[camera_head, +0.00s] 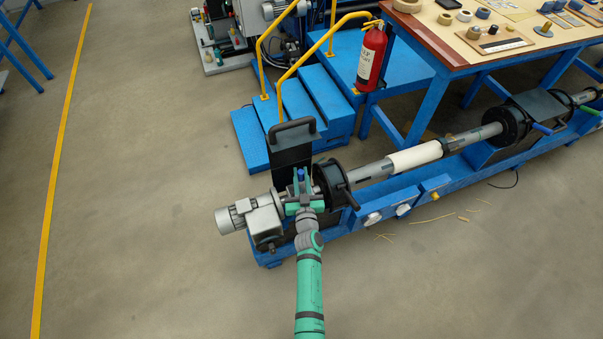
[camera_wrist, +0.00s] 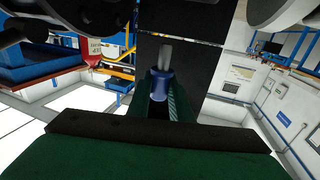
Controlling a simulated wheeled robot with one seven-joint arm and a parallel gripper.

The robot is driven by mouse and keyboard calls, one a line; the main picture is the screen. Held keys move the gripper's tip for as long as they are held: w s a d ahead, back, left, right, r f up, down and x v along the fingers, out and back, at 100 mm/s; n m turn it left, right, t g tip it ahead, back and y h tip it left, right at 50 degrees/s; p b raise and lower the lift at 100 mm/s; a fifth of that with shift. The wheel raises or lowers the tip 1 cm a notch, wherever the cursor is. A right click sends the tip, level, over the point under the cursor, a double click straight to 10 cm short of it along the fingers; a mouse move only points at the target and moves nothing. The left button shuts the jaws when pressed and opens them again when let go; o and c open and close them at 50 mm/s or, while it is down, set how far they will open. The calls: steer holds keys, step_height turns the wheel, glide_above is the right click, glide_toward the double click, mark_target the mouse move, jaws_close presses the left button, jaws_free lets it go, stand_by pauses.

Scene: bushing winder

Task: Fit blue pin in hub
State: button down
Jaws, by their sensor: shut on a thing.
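The blue pin (camera_head: 301,174) shows as a small blue spot at the tip of my gripper (camera_head: 302,188) in the head view. In the wrist view my gripper (camera_wrist: 160,100) is shut on the blue pin (camera_wrist: 159,80), whose grey shank points away from me towards a black panel. The black round hub (camera_head: 331,182) is just right of my gripper on the winder's shaft. Dark rounded parts fill the wrist view's upper left, but I cannot tell whether they are the hub. The hole for the pin is not visible, and the pin appears apart from the hub.
A grey motor (camera_head: 240,215) stands close to the left of my gripper. A black guard with a handle (camera_head: 291,145) rises behind it. The shaft with a white roll (camera_head: 415,157) runs right. Blue steps (camera_head: 315,100) stand behind; open floor lies left.

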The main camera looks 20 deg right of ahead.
mark_target(301, 183)
steer(key=shift+w+a+f, duration=0.1)
steer(key=shift+w+f, duration=0.05)
steer(key=shift+f, duration=1.9)
steer(key=shift+f, duration=2.35)
steer(key=c, duration=1.5)
jaws_free()
steer(key=v, duration=1)
steer(key=shift+s, duration=0.4)
